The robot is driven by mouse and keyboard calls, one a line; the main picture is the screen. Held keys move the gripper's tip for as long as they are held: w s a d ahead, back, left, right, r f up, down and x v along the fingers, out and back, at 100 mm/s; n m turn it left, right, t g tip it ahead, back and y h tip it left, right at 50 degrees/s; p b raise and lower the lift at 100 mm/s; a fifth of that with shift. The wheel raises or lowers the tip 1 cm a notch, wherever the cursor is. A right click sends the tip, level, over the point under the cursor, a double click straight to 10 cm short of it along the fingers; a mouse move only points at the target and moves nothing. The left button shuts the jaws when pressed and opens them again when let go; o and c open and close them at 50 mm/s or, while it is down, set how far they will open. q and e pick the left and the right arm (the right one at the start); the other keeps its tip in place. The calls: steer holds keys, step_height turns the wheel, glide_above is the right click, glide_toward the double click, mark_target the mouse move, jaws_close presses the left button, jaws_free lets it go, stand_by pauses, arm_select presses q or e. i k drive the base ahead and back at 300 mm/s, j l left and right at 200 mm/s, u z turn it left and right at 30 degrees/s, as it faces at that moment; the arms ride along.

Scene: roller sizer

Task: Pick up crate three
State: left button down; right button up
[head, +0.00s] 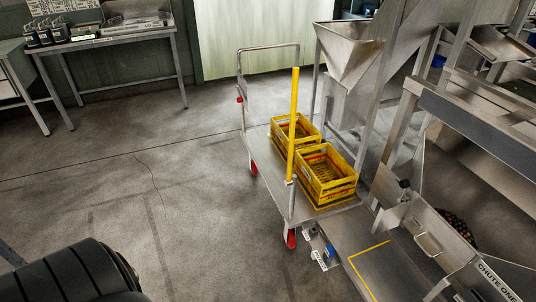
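Two yellow crates stand on a flat metal cart (262,165) in the head view. The nearer crate (322,194) is open-topped, looks empty and has red and dark markings. The farther crate (311,130) stands right behind it, partly hidden by an upright yellow post (293,125). I cannot read a number on either crate, so I cannot tell which is crate three. Neither of my grippers is in view.
A metal hopper (345,48) and machine frame stand behind and right of the cart. A chute marked "CHUTE ONE" (497,279) is at the lower right. A bench (125,37) is at the back left. The floor (140,190) left of the cart is clear.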

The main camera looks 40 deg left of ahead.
mark_target(306, 171)
steer(key=u, duration=0.75)
steer(key=z, duration=0.65)
steer(key=i+j+z, duration=0.2)
steer(key=j+z, duration=0.15)
steer(key=j, duration=0.15)
steer(key=i+j+z, duration=0.1)
steer(key=j+z, duration=0.25)
steer(key=j, duration=0.15)
steer(key=i+j+z, duration=0.1)
steer(key=j+z, duration=0.25)
steer(key=j, duration=0.2)
